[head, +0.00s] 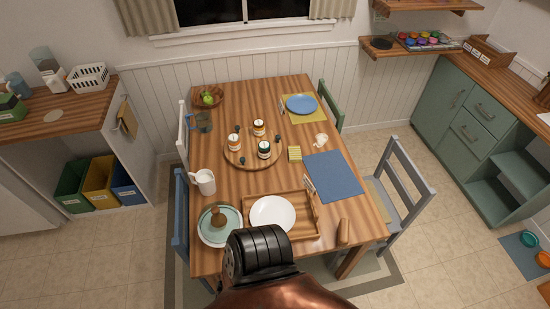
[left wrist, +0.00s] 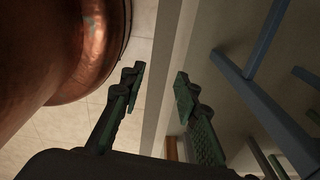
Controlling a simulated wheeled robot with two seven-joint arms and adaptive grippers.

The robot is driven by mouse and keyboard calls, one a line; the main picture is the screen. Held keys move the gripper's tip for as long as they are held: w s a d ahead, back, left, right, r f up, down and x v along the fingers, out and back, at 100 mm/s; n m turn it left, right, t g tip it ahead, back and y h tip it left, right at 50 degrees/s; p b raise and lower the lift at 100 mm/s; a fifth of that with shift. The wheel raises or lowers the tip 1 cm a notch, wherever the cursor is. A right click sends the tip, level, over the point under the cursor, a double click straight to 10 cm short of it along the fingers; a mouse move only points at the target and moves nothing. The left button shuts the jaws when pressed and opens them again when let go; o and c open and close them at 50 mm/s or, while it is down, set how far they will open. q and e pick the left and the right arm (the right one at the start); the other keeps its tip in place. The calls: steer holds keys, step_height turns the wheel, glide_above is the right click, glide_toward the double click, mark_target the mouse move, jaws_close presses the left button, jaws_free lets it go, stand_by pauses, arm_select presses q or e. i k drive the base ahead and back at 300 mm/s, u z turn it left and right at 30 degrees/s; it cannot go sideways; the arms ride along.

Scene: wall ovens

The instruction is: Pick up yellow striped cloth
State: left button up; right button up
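A small yellow striped cloth (head: 294,153), folded into a block, lies on the wooden dining table (head: 215,150). My left gripper (left wrist: 160,85) shows only in the left wrist view. Its two fingers are apart with nothing between them. It is low, with floor and blue chair or table legs behind it, away from the cloth. The cloth does not show in the left wrist view. My right gripper is not in either view.
The round tray (head: 241,163) with several jars stands left of the cloth. A wooden tray with a white plate (head: 272,214) is nearer. Chairs (head: 405,185) flank the table.

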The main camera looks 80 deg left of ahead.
mark_target(294, 154)
steer(key=z, duration=0.05)
steer(key=k, duration=0.05)
steer(key=u, duration=1.3)
